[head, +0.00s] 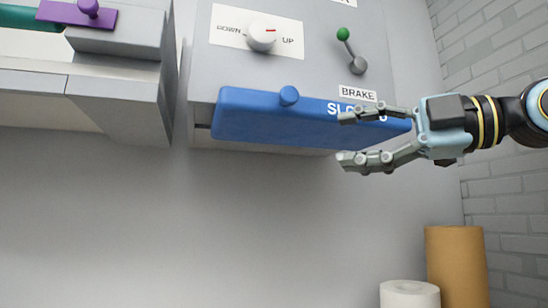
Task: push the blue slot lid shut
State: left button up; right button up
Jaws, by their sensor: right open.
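The blue slot lid (262,122) is a wide slab with a round blue knob (289,96) on top, on the front edge of the grey machine. It sticks out over the edge and its front face is toward me. A dark gap shows at its left end. White lettering on the lid is partly hidden by my right gripper (345,139). That gripper comes in from the right, open and empty, its fingers pointing left. Its upper finger overlaps the lid's right part in the picture; I cannot tell whether they touch. My left gripper is not in view.
A white dial (262,37) marked DOWN and UP and a green-tipped brake lever (349,48) sit behind the lid. A purple slider (77,16) is at upper left. A brown roll (456,265) and a white roll (409,294) stand at lower right. The floor below is clear.

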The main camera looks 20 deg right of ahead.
jog(key=n+p, duration=0.1)
jog(key=n, duration=0.1)
send_near(294, 95)
jog(key=p+x, duration=0.4)
jog(key=p, duration=0.1)
jog(key=shift+w+a+r, duration=0.2)
jog(key=shift+a, duration=0.05)
jog(key=p+x, duration=0.3)
jog(key=x, duration=0.1)
jog(key=shift+w+a, duration=0.15)
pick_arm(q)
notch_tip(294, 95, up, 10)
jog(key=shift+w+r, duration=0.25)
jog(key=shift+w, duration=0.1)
pick_arm(e)
jog(key=shift+x, duration=0.9)
jog(key=shift+f, duration=0.2)
jog(key=shift+w+r, duration=0.1)
jog(key=shift+r, duration=0.05)
grip_shut()
